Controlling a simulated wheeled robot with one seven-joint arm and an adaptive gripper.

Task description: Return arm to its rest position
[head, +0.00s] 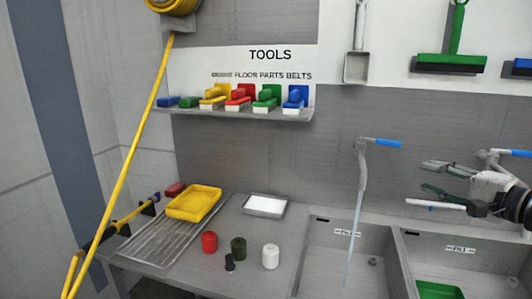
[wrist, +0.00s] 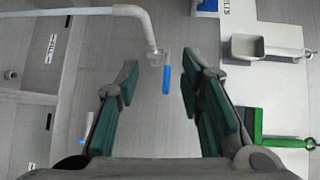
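My gripper (head: 425,177) is at the right of the head view, raised in front of the wall above the right sink. Its two fingers are apart with nothing between them. In the wrist view my gripper (wrist: 160,78) also shows open, with dark green pads. A tap with a blue handle (wrist: 166,79) appears beyond the gap between the fingers, apart from them. In the head view this kind of blue-handled tap (head: 388,143) stands over the left sink, with a stream of water (head: 355,235) falling from it.
The left sink (head: 316,262) and right sink, with a green tray (head: 440,290), lie below. Red (head: 209,242), green (head: 238,248) and white (head: 270,257) containers stand on the counter. A yellow tray (head: 194,203) sits left. Brushes line a shelf (head: 240,114). A scoop (head: 356,67) and squeegee (head: 452,62) hang on the wall.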

